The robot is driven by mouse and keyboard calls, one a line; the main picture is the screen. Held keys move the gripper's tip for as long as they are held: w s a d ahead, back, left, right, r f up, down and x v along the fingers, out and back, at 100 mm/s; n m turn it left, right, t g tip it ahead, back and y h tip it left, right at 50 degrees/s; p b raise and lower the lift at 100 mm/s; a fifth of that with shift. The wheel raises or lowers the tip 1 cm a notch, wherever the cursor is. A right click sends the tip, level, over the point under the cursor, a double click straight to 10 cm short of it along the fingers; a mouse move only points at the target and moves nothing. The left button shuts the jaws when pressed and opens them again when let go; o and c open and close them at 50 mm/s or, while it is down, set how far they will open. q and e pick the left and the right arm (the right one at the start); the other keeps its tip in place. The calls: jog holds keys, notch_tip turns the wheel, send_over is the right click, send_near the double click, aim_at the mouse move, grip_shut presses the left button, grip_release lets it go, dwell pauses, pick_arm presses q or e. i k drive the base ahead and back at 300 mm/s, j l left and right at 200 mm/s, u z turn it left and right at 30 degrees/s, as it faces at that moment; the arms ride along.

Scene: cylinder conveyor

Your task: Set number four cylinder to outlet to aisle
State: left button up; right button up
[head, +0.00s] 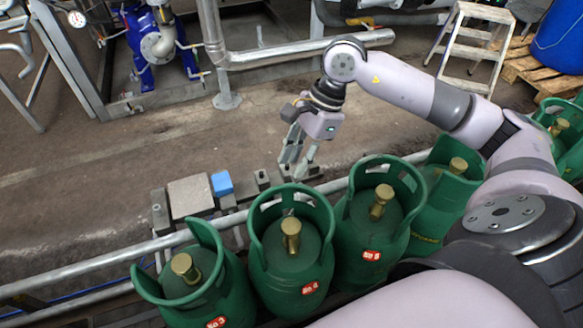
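The number four cylinder (291,265) is green with a red "No 4" label and a brass valve inside its collar. It stands upright in the row at the lower middle of the head view, between number three (215,295) and number five (372,235). My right gripper (293,172) hangs with its fingers pointing down, just beyond the far rim of the number four collar in the picture. Its two fingers are apart with nothing seen between them. Its exact height over the collar is hard to tell. My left gripper is not in view.
A metal rail (90,262) runs along the far side of the row. A blue block (222,184) and a grey plate (190,196) sit beyond it. More green cylinders (447,190) stand to the right. The floor behind is open, with a step ladder (478,40) farther back.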

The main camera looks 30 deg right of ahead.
aim_at(290, 277)
jog(key=k+j, duration=0.15)
jog(key=k, duration=0.35)
jog(key=k+j, duration=0.15)
jog(key=k, duration=0.35)
jog(key=k+j, duration=0.15)
jog(key=k, duration=0.3)
